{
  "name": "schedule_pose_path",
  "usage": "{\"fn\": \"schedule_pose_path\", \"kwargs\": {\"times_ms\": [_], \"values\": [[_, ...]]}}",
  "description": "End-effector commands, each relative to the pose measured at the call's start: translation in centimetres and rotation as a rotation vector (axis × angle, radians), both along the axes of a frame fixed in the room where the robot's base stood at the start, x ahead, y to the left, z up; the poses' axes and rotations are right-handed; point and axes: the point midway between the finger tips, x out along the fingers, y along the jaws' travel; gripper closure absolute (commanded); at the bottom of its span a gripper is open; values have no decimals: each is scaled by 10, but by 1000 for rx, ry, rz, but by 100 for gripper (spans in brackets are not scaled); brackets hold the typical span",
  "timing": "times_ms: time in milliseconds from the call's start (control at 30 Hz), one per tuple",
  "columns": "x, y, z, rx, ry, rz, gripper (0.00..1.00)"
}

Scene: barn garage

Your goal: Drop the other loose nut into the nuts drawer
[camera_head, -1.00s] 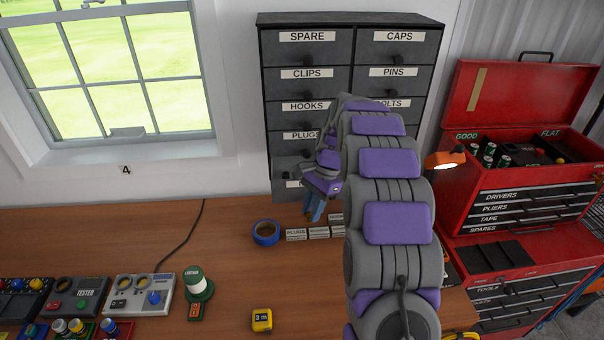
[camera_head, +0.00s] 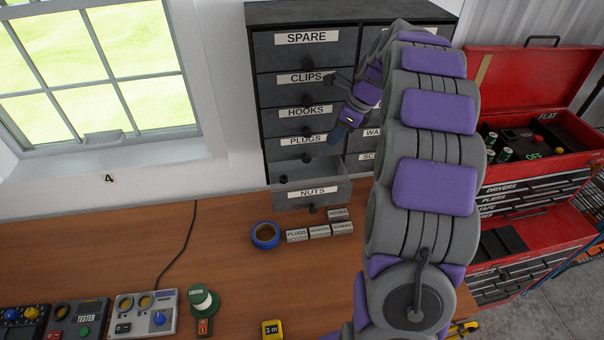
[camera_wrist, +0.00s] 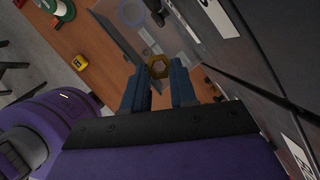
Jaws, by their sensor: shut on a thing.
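My gripper (camera_head: 335,136) hangs in front of the drawer cabinet, above the NUTS drawer. In the wrist view its two blue fingers (camera_wrist: 158,80) are shut on a brass-coloured hex nut (camera_wrist: 158,66) at their tips. The nut cannot be made out in the head view. The NUTS drawer (camera_head: 318,193) is the lowest in the left column. It is pulled out, and part of its inside shows behind the labelled front.
The grey cabinet (camera_head: 251,100) has other labelled drawers, several with dark knobs. A blue tape roll (camera_head: 265,235) and small label blocks (camera_head: 319,231) lie on the bench below. A red toolbox (camera_head: 520,80) stands at the right. The bench's middle left is clear.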

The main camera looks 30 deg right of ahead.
Motion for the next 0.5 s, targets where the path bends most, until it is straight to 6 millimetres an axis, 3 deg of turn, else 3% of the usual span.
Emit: {"fn": "schedule_pose_path", "kwargs": {"times_ms": [167,500], "values": [[-1,0,-26,4,5,-3,100],[1,2,-107,4,7,-1,100]]}}
